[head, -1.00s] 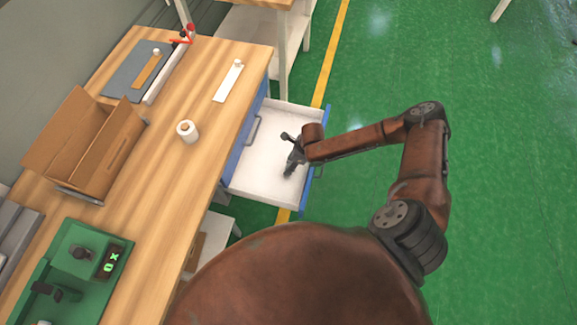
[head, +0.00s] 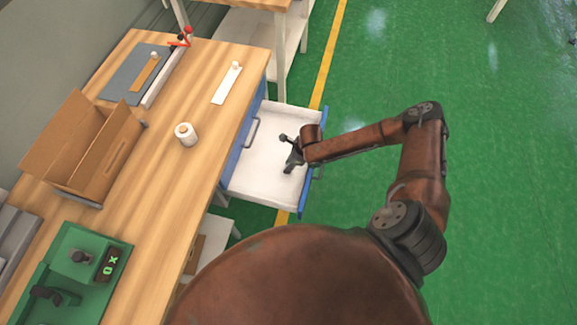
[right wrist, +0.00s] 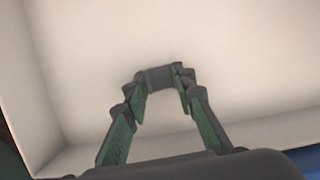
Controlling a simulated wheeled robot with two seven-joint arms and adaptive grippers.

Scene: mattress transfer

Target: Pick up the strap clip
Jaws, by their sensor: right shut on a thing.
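My right gripper (head: 291,162) is inside the open drawer (head: 258,183), over its white floor. In the right wrist view its two green-sided fingers close in on a small dark block (right wrist: 159,77), held between the fingertips. This looks like the strap clip; its details are too small to read. The pale drawer floor and walls lie behind it. In the head view the clip cannot be told apart from the dark gripper. Whether it still touches the drawer floor I cannot tell. My left gripper is not in view.
The drawer's blue front (head: 306,190) and side walls surround the gripper. The wooden bench (head: 165,165) stands to the left, with a white roll (head: 186,134), an open cardboard box (head: 75,150) and a green fixture (head: 72,262). Green floor is free on the right.

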